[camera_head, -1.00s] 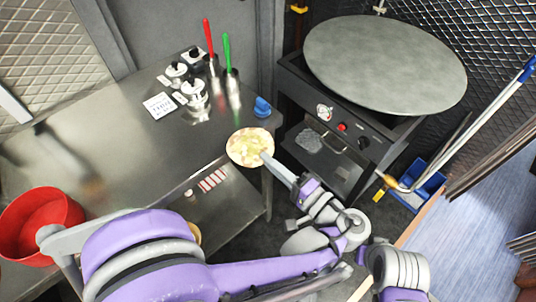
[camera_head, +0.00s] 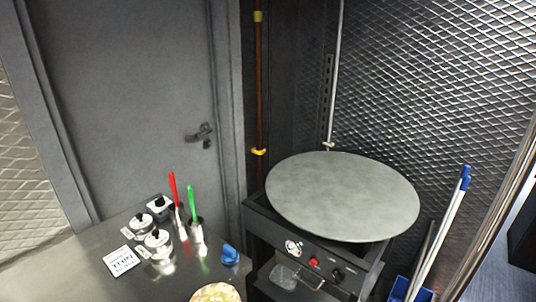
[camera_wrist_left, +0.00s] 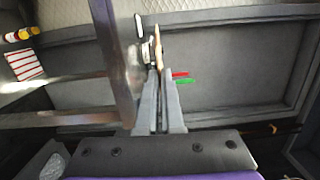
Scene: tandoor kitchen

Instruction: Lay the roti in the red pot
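The roti (camera_head: 216,293) is a pale round flatbread, cut off by the bottom edge of the head view, near the counter's right end. In the left wrist view the roti (camera_wrist_left: 158,48) shows edge-on as a thin tan strip. My left gripper (camera_wrist_left: 158,75) has its fingers close together, shut on the roti's edge. The left gripper is outside the head view. The red pot is in neither current view. My right gripper is not in view.
The steel counter (camera_head: 60,275) holds lidded metal pots (camera_head: 157,240), a white label card (camera_head: 121,261), red (camera_head: 174,188) and green (camera_head: 192,203) handled utensils and a blue item (camera_head: 230,254). A large round griddle (camera_head: 340,195) stands at right, with a blue-tipped pole (camera_head: 445,225) beyond.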

